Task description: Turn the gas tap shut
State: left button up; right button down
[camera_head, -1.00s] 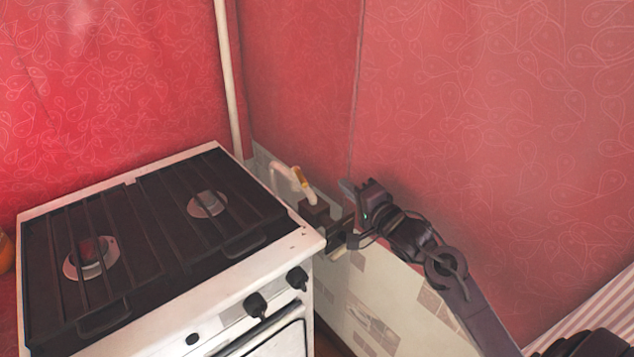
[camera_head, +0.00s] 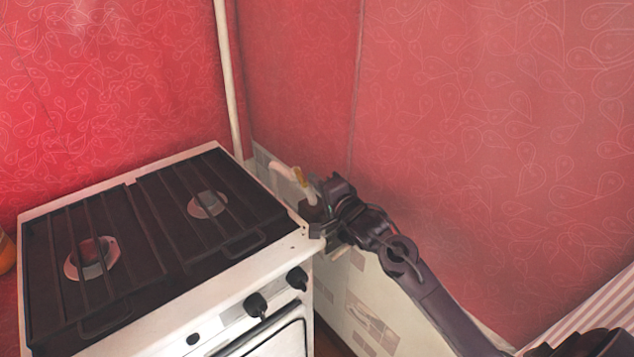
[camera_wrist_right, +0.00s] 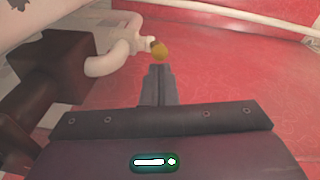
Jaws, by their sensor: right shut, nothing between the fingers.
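The gripper hides part of the tap's lower end in the head view. My left gripper is not in view.
The stove (camera_head: 165,320) with dark grates and black knobs fills the left. A dark brown block (camera_wrist_right: 60,65) stands left of the gripper in the wrist view. The red patterned wall (camera_head: 480,120) is close on the right. A white vertical pipe (camera_head: 228,80) runs up the corner.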

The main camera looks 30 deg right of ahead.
aim_at(303, 185)
jog(key=shift+a, duration=0.15)
jog(key=shift+a+m+h, duration=0.2)
jog(key=shift+m+h, duration=0.2)
jog(key=shift+h, duration=0.2)
jog(key=shift+a+h+p, duration=0.15)
jog(key=shift+h+p, duration=0.2)
jog(key=shift+h, duration=0.05)
jog(key=shift+a+m+h, duration=0.2)
jog(key=shift+m+h, duration=0.1)
jog(key=shift+m, duration=0.1)
jog(key=shift+w+a+r+p, duration=0.1)
jog(key=shift+a+p, duration=0.95)
jog(key=shift+w+a+p, duration=0.4)
jog(key=shift+a+p, duration=0.05)
jog(key=shift+a, duration=0.45)
jog(key=shift+w+a+p, duration=0.4)
jog(key=shift+a, duration=0.45)
